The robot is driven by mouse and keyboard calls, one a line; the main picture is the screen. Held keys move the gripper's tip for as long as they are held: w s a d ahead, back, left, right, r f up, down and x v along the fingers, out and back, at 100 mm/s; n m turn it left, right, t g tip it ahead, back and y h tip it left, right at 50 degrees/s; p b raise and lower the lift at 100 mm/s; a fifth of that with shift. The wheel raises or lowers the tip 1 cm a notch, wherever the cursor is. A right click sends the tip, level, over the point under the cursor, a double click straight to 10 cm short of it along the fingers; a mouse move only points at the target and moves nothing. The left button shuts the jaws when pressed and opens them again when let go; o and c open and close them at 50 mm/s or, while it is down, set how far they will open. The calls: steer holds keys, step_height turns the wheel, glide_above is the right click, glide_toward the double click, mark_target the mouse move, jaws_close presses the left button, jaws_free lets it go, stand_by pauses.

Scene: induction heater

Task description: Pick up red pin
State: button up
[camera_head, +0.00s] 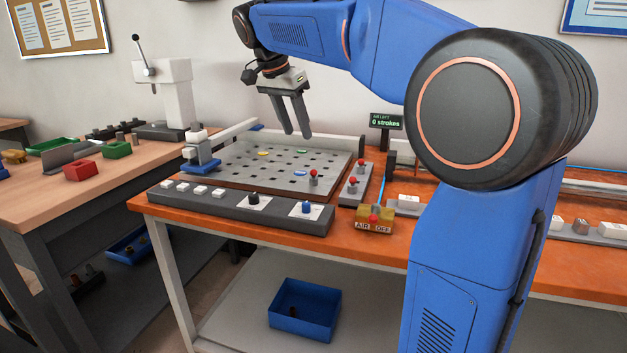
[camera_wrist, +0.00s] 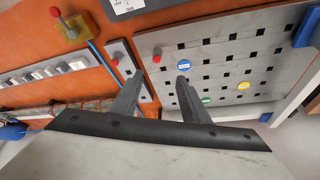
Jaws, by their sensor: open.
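A small red-topped pin (camera_head: 313,174) stands on the near right part of the grey perforated plate (camera_head: 225,157). It also shows in the wrist view (camera_wrist: 156,58), just beyond the gap between my fingertips. My gripper (camera_head: 298,134) hangs above the back right part of the plate with its fingers pointing down. In the wrist view its two fingers (camera_wrist: 160,77) are apart with nothing between them. Two more red-topped pieces (camera_head: 352,180) stand on a grey strip to the right of the plate. One of them shows in the wrist view (camera_wrist: 115,62).
A yellow air box (camera_head: 376,226) with a red knob stands near the bench's front edge. A grey panel with switches (camera_head: 235,207) runs along the plate's front. Yellow, green and blue discs (camera_head: 300,173) lie on the plate. A small display (camera_head: 386,121) stands behind right.

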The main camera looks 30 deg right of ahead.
glide_above(312, 172)
steer(key=a, duration=0.2)
step_height(312, 172, down, 9)
steer(key=shift+w+r, duration=0.1)
steer(key=shift+r, duration=0.1)
steer(key=shift+s+x, duration=0.2)
steer(key=shift+x, duration=1.2)
steer(key=shift+s+x, duration=0.25)
steer(key=shift+x, duration=1.2)
jaws_close()
